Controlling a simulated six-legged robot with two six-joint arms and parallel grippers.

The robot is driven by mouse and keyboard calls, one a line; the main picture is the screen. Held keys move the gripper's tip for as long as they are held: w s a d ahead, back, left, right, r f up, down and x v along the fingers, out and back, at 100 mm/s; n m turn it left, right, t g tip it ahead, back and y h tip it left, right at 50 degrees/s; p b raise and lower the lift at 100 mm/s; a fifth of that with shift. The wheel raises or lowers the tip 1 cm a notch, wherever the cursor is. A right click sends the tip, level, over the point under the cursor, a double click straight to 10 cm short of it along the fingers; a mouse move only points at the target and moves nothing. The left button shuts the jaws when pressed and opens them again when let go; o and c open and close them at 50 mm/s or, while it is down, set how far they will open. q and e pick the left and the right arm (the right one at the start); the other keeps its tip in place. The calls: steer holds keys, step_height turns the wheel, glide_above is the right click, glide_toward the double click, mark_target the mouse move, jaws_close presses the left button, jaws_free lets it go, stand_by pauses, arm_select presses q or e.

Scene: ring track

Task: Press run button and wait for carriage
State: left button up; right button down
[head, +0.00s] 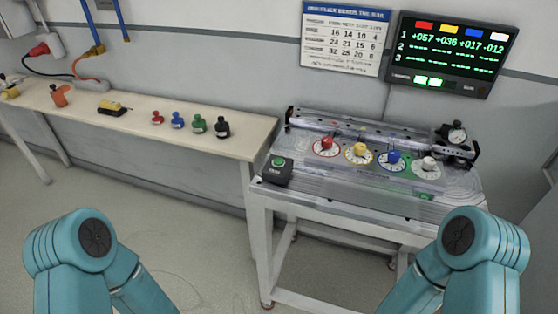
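The green run button (278,162) sits on top of a dark box (277,173) at the left front corner of the machine (340,195). A rail runs along the back of the machine. A dark block with a round dial (456,138) is at the rail's right end; it may be the carriage, but I cannot tell for sure. Red (326,143), yellow (361,149), blue (393,157) and white (428,163) knobs stand on round dials. Only teal links of my two arms show at the bottom; neither gripper is in view.
A wall display (452,54) shows +057, +036, +017, -012 in its top row and has a lit green field. A long bench (190,141) at left holds several small coloured items. The floor in front is clear.

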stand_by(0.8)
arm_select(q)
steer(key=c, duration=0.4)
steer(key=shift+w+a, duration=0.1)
